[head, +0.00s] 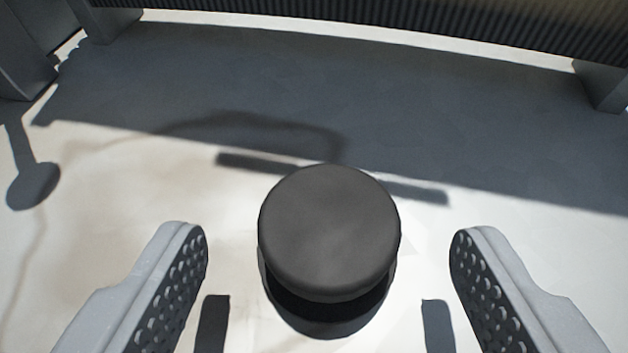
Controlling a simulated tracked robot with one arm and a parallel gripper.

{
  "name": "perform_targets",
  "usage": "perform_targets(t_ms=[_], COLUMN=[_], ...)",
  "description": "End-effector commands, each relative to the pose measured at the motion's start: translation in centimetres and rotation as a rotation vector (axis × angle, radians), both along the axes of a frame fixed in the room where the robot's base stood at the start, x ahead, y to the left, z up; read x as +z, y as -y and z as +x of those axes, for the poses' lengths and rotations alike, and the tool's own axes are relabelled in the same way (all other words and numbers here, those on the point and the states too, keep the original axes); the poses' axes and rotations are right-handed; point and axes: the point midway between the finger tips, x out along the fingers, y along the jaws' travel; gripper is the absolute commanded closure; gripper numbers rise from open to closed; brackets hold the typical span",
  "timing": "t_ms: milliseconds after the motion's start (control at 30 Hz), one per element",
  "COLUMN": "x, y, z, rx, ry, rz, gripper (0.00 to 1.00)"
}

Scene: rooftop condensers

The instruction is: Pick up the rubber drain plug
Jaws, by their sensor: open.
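The rubber drain plug (329,230) is a dark grey round piece with a wide flat top and a darker body below it. It stands upright on the pale roof surface at the middle of the head view. My gripper (328,250) is open, with one finger to the left of the plug and one to the right. Both fingers have dark dimpled inner pads. A clear gap shows between each finger and the plug, and neither touches it. The lower part of the plug is partly hidden under its top.
A condenser unit (400,22) with a ribbed side stands on feet along the far edge, one foot (603,88) at right. Its broad shadow covers the roof behind the plug. The pale roof (110,190) around the plug looks clear.

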Motion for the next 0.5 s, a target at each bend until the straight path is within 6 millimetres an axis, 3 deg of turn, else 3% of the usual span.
perform_targets(t_ms=[133, 367, 500], x=[-0.97, -0.84, -0.79], y=[-0.02, 0.04, 0.04], z=[1.46, 1.62, 1.63], rx=[0.001, 0.000, 0.000], ry=[0.000, 0.001, 0.001], rz=[0.002, 0.001, 0.001], gripper=[0.32, 0.32, 0.71])
